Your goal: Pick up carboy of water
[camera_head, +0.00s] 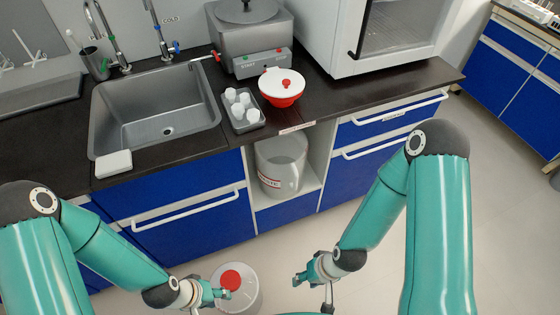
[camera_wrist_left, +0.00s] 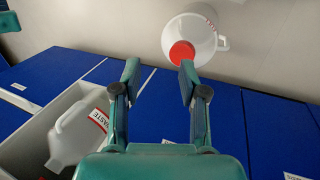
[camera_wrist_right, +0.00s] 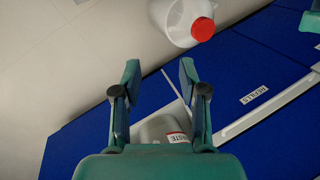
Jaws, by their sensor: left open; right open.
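A translucent white carboy (camera_head: 247,298) with a red cap stands on the floor, low in the head view. It also shows beyond the fingertips in the left wrist view (camera_wrist_left: 201,32) and at the top of the right wrist view (camera_wrist_right: 167,15). My left gripper (camera_head: 220,294) is open and overlaps the carboy's left side in the head view. It is empty in the left wrist view, with the red cap (camera_wrist_left: 181,52) just past its right fingertip. My right gripper (camera_head: 299,278) is open and empty, to the right of the carboy and apart from it.
A white container with a waste label (camera_head: 281,176) sits in the open cabinet niche. Blue drawers (camera_head: 190,225) with white handles line the counter front. A sink (camera_head: 150,110), a tray of white cups (camera_head: 243,112) and a red-and-white bowl (camera_head: 281,88) are on top.

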